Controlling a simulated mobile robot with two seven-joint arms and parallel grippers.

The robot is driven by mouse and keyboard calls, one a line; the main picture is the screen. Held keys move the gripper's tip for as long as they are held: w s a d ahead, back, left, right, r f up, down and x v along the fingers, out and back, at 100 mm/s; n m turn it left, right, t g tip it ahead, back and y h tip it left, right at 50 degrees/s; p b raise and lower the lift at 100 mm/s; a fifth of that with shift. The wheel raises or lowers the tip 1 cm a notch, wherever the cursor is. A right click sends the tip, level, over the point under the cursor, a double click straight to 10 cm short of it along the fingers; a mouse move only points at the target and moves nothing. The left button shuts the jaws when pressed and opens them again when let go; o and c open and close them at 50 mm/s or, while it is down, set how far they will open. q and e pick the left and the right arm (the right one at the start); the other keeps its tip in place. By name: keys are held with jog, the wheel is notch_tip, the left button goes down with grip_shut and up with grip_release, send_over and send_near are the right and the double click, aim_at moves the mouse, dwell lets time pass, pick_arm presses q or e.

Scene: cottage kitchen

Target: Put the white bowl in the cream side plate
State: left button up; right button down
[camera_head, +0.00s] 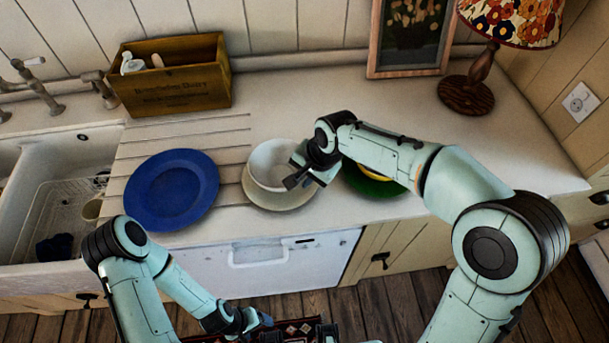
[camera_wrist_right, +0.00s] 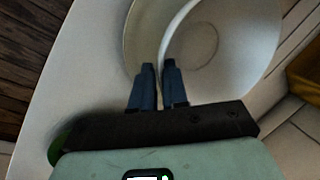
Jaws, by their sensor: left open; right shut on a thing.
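The white bowl (camera_head: 268,163) is upright over the cream side plate (camera_head: 277,203) on the counter. The plate's front rim shows below the bowl; I cannot tell whether the bowl rests on it or hangs just above. My right gripper (camera_head: 293,180) is shut on the right side of the bowl's wall. In the right wrist view the two dark fingers (camera_wrist_right: 158,68) pinch the rim of the bowl (camera_wrist_right: 215,45). My left gripper (camera_head: 262,321) is open and empty, low in front of the counter.
A blue plate (camera_head: 172,190) lies left of the cream plate. A green plate (camera_head: 372,186) with something yellow is partly hidden under my right arm. A wooden box (camera_head: 172,82), picture frame (camera_head: 408,40) and lamp (camera_head: 468,92) stand behind. The sink (camera_head: 50,195) is left.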

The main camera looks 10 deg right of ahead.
jog(key=shift+w, duration=0.1)
jog(key=shift+f, duration=0.3)
jog(key=c, duration=1.1)
grip_release()
jog(key=shift+c, duration=0.2)
pick_arm(q)
jog(key=shift+s+f, duration=0.1)
jog(key=shift+f, duration=0.1)
jog(key=shift+r, duration=0.1)
pick_arm(e)
jog(key=shift+r, duration=0.15)
pick_arm(q)
jog(key=shift+w+r+p, duration=0.55)
jog(key=shift+r, duration=0.3)
pick_arm(e)
jog(key=v, duration=1.2)
jog(key=shift+r, duration=0.2)
